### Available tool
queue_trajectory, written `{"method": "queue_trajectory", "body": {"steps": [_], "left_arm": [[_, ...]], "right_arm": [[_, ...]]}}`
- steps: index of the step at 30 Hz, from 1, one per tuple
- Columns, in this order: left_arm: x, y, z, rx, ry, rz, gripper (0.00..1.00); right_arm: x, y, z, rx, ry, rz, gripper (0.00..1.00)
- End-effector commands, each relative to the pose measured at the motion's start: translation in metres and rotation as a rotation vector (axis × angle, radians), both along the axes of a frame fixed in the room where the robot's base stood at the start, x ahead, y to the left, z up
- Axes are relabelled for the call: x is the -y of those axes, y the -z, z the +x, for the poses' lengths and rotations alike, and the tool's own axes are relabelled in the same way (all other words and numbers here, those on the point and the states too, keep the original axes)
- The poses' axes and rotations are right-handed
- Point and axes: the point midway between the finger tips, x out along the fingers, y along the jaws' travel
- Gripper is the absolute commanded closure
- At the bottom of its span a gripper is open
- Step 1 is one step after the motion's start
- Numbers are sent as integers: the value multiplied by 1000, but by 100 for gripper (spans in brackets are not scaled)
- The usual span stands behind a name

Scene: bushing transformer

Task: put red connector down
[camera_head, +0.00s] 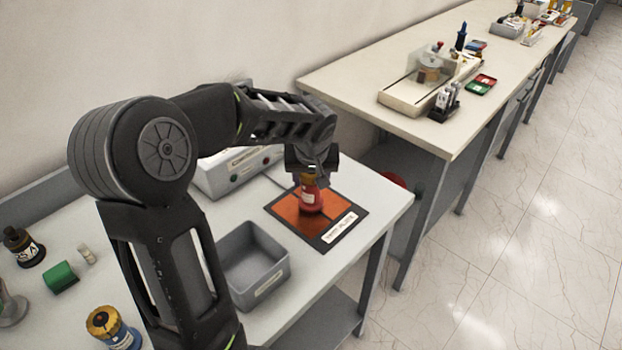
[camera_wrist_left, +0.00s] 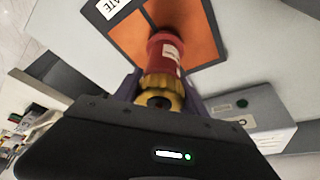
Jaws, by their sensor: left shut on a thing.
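The red connector (camera_head: 310,198) is upright over the orange test plate (camera_head: 334,194) with the dark border and a white label. It also shows in the left wrist view (camera_wrist_left: 165,52), red with a label and a yellow ribbed end (camera_wrist_left: 158,92). My left gripper (camera_head: 312,178) is above the plate and shut on the connector near its yellow end. The connector's base looks to be at the plate surface, but I cannot tell if it touches. The gripper body hides part of the connector's top. My right gripper is not in view.
A grey open bin (camera_head: 252,268) stands in front of the plate. A control box (camera_head: 236,172) with buttons is behind it. A blue and yellow connector (camera_head: 112,328), a green part (camera_head: 61,277) and a black part (camera_head: 24,247) stand at left. A second workbench (camera_head: 440,120) is at the right.

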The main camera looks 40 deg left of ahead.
Motion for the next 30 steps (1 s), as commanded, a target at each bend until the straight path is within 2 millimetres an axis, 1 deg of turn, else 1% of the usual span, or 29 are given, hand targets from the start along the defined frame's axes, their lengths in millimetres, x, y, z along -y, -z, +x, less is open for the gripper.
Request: {"method": "queue_trajectory", "body": {"steps": [3, 10, 14, 15, 22, 30], "left_arm": [[0, 7, 0, 1, 0, -1, 100], [0, 8, 0, 3, 1, 0, 100], [0, 12, 0, 2, -1, 0, 100], [0, 11, 0, 1, -1, -1, 48], [0, 10, 0, 1, -1, -1, 30], [0, 10, 0, 1, -1, -1, 29]], "right_arm": [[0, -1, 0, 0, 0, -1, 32], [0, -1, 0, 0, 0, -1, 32], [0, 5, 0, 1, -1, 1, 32], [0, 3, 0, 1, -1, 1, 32], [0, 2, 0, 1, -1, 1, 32], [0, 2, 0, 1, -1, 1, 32]]}}
